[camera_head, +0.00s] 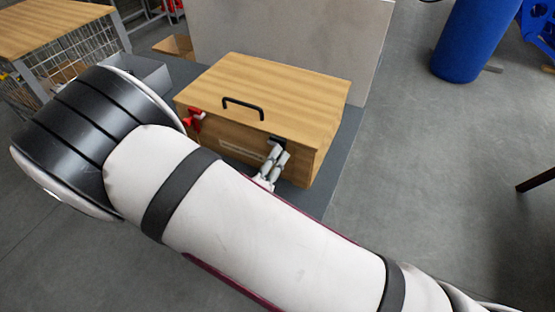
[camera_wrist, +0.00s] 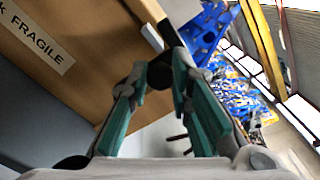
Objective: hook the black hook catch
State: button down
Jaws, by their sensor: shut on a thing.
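The wooden box (camera_head: 255,85) sits on a grey surface, its lid down and a black handle (camera_head: 243,108) on top. The black hook catch (camera_head: 277,142) is on the right part of its front face, partly hidden by my gripper (camera_head: 277,156). In the wrist view my gripper (camera_wrist: 163,68) is shut on the black hook catch (camera_wrist: 169,33), which runs up beside the box edge. Whether the catch is hooked cannot be told. A red catch (camera_head: 193,120) is on the left of the front face.
My arm crosses in front of the box and hides part of the floor. A grey panel (camera_head: 300,40) stands behind the box. A blue cylinder (camera_head: 470,40) stands at the back right. The floor to the right is mostly clear.

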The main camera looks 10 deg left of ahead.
jog(key=shift+a+n, duration=0.2)
jog(key=shift+n, duration=0.1)
dwell(0.4)
jog(key=c, duration=1.4)
grip_release()
jog(key=shift+c, duration=0.2)
jog(key=v, duration=1.2)
jog(key=shift+w+r, duration=0.1)
